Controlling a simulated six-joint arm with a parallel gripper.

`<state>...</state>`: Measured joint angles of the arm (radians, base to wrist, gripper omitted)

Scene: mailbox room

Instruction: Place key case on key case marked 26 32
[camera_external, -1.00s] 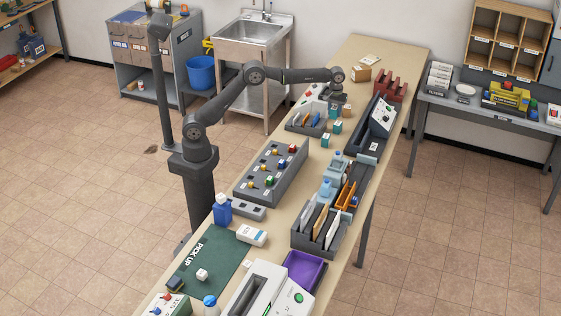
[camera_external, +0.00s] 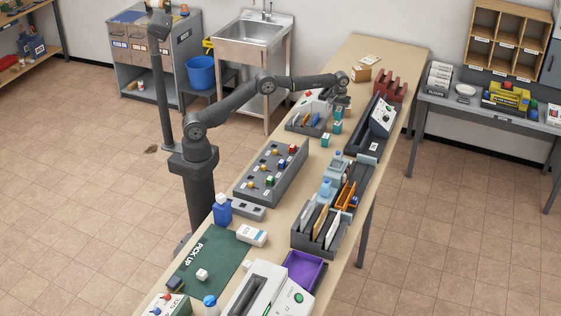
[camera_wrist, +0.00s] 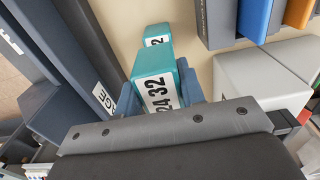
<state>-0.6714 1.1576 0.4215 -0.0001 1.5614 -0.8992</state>
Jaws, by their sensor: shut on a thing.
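My gripper (camera_external: 340,103) is over the far half of the long table. In the wrist view its fingers (camera_wrist: 160,95) are shut on a teal key case (camera_wrist: 157,88) with a white label that seems to read 24 32. Another teal key case (camera_wrist: 157,33) shows just beyond it, its label partly hidden and ending in 2. I cannot tell whether the two touch. In the external view, small teal cases (camera_external: 337,127) (camera_external: 325,140) stand on the table nearer the camera than my gripper; their labels are too small to read.
A grey divided tray (camera_external: 306,121) with blue and orange items is left of the teal cases. A dark sloped unit (camera_external: 377,125) is to the right. A red rack (camera_external: 390,86) stands behind. Little free table lies between them.

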